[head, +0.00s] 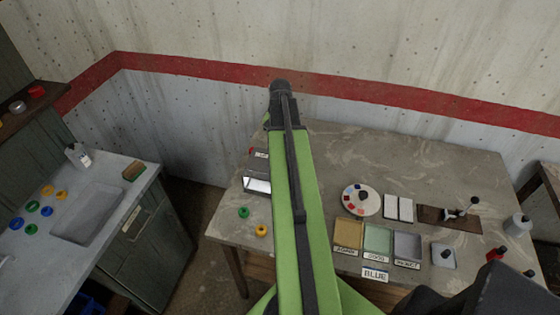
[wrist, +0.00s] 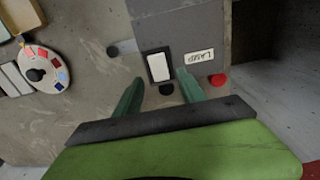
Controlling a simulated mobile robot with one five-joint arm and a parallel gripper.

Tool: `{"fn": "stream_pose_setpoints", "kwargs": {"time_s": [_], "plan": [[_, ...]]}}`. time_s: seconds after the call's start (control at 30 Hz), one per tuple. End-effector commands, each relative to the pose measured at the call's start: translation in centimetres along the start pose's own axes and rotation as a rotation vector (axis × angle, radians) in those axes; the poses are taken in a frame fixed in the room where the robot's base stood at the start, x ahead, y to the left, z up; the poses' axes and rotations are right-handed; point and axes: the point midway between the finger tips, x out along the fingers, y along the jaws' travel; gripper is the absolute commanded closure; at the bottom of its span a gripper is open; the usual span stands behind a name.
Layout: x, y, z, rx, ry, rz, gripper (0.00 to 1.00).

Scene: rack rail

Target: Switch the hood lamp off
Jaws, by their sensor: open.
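In the wrist view, a white rocker switch (wrist: 159,67) in a black frame sits on a grey panel (wrist: 180,27), left of a label reading LAMP (wrist: 199,57). My gripper (wrist: 160,77) is open and empty. Its two green fingers stand apart on either side of the switch's near end, and I cannot tell whether they touch the panel. In the head view my green arm hides the switch and my gripper. Whether the lamp is lit is unclear.
The head view shows a grey table (head: 330,160) with a round palette (head: 361,200), several trays (head: 378,240) and bottles. A sink counter (head: 130,195) stands at left. A red-striped wall is behind.

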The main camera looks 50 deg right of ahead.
Motion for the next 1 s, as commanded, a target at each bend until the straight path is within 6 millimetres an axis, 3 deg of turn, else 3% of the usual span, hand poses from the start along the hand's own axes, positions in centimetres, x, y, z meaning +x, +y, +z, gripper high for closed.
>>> {"fn": "stream_pose_setpoints", "kwargs": {"time_s": [0.03,0.13,0.47,0.8,1.0], "plan": [[1.9,0.0,0.0,0.000,0.000,0.000,0.53],[2.9,0.0,0.0,0.000,0.000,0.000,0.53],[2.8,-0.1,0.0,-0.001,0.000,0.000,0.54],[2.8,-0.1,0.0,-0.002,0.000,0.000,0.99],[2.8,-0.1,0.2,-0.002,0.007,0.000,1.00]]}}
